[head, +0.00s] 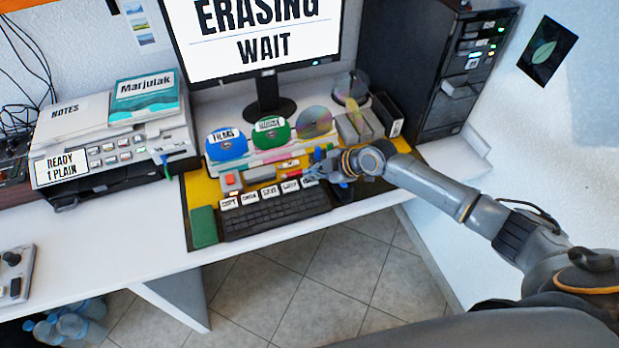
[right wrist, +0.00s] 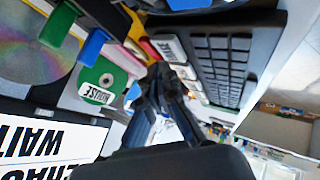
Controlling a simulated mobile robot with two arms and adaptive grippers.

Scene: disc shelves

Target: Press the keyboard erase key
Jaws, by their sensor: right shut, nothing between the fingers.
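The black keyboard (head: 275,214) lies on a yellow mat at the desk's front edge, with a row of white labelled keys (head: 252,198) along its back. The first label at the left reads COPY; the rightmost key is mostly hidden by my right gripper (head: 316,174). That gripper is shut and empty, with its tips at the right end of the row; I cannot tell whether they touch a key. The right wrist view shows the gripper (right wrist: 158,88) beside the white keys and the keyboard (right wrist: 226,58). The monitor (head: 264,38) reads ERASING WAIT. My left gripper is not in view.
Behind the keyboard stand a blue disc labelled FILMS (head: 226,144), a green disc (head: 271,132) and a bare shiny disc (head: 314,122). A green block (head: 203,226) lies left of the keyboard. A printer (head: 110,150) stands left, a black tower (head: 430,70) right.

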